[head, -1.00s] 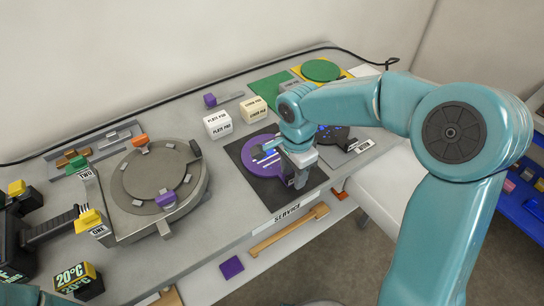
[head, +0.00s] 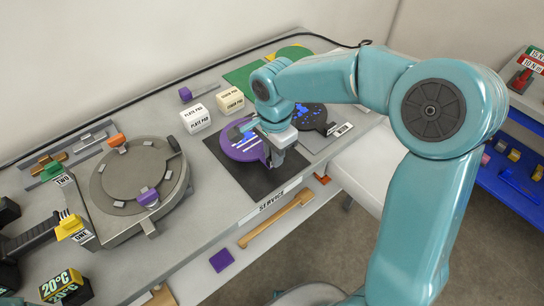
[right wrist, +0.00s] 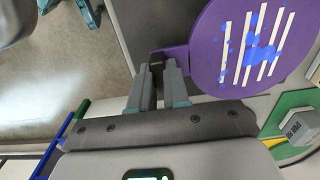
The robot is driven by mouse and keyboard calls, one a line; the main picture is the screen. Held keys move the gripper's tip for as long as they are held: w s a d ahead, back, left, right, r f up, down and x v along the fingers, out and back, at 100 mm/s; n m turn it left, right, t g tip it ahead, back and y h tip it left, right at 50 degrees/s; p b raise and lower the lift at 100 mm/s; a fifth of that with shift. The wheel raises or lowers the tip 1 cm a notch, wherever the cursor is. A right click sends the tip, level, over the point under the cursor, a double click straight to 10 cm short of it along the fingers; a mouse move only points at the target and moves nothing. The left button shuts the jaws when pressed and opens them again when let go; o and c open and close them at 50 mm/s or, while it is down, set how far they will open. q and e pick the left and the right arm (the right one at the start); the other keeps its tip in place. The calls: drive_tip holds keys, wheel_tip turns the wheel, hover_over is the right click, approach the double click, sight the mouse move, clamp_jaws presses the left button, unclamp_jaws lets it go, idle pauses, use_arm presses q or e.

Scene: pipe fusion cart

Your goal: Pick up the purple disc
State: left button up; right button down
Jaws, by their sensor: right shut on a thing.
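The purple disc (head: 236,150), with white stripes and blue blotches on its face, is over the black service mat (head: 240,185) in the head view. My right gripper (head: 274,158) is at its near right edge. In the right wrist view the disc (right wrist: 212,65) is at the upper right, and my right gripper (right wrist: 158,68) is shut on its small purple side tab. The disc looks slightly raised from the mat, but the gap is hard to judge. My left gripper is not in view.
A dark disc (head: 308,115) with blue blotches lies just right of the purple one. Two white plate blocks (head: 195,118) (head: 230,100) stand behind. A round grey fixture (head: 130,180) stands left. A wooden-handled tool (head: 275,220) and purple square (head: 222,260) are on the lower shelf.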

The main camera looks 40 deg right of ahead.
wheel_tip(320, 180, up, 18)
drive_tip(key=p, duration=0.1)
drive_tip(key=shift+f+p, duration=0.25)
drive_tip(key=shift+p, duration=0.15)
